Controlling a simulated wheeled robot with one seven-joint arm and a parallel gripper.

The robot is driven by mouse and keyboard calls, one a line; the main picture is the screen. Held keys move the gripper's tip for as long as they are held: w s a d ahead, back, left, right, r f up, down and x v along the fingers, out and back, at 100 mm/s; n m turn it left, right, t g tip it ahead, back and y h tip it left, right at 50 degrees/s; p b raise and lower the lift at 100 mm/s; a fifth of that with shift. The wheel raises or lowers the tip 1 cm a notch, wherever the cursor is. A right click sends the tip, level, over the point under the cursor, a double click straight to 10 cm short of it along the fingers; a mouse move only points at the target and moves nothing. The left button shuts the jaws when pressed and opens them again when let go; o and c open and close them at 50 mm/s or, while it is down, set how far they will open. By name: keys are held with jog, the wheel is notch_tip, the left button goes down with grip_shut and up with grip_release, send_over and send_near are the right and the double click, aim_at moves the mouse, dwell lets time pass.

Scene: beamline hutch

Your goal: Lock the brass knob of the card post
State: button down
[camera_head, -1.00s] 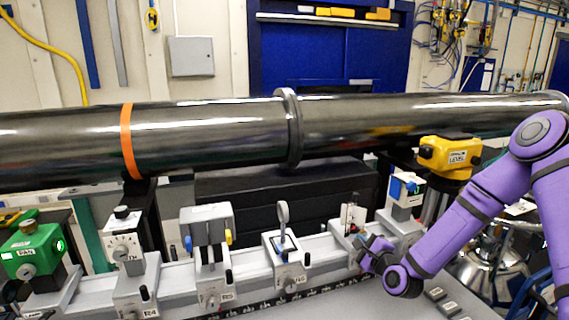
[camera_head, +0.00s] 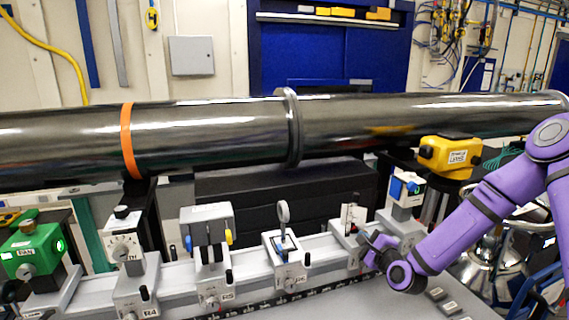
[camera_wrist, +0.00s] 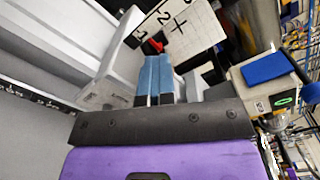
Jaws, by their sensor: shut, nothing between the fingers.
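The card post (camera_head: 352,216) stands on a grey carrier on the rail, right of the middle in the head view. Its white card (camera_wrist: 190,27), with printed numbers and a cross, shows at the top of the wrist view, with a small red part (camera_wrist: 155,45) beside it. My gripper (camera_head: 368,253) is at the front of this carrier. In the wrist view its blue fingertips (camera_wrist: 155,75) are together and empty, in front of the carrier below the card. I cannot make out the brass knob; the gripper may hide it.
A round-mirror holder (camera_head: 284,245) stands on the rail to the left, and a blue-and-white unit (camera_head: 405,188) to the right. A large steel pipe (camera_head: 220,132) runs behind and above. The grey bench in front (camera_head: 350,303) is mostly clear.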

jog(key=shift+w+a+r+t, duration=0.1)
jog(key=shift+w+r+t, duration=0.15)
jog(key=shift+r, duration=0.25)
jog(key=shift+w+r+t, duration=0.15)
jog(key=shift+w+r, duration=0.15)
jog(key=shift+r, duration=0.15)
jog(key=v, duration=0.6)
jog(key=shift+f, duration=0.25)
jog(key=shift+s+a, duration=0.1)
jog(key=shift+s+f, duration=0.65)
jog(key=shift+f, duration=1.25)
jog(key=w+a, duration=0.1)
jog(key=w, duration=0.1)
jog(key=w+r, duration=0.1)
jog(key=w, duration=0.1)
jog(key=w+a+r, duration=0.1)
jog(key=w, duration=0.1)
jog(key=shift+w+a, duration=0.25)
jog(key=shift+a, duration=0.05)
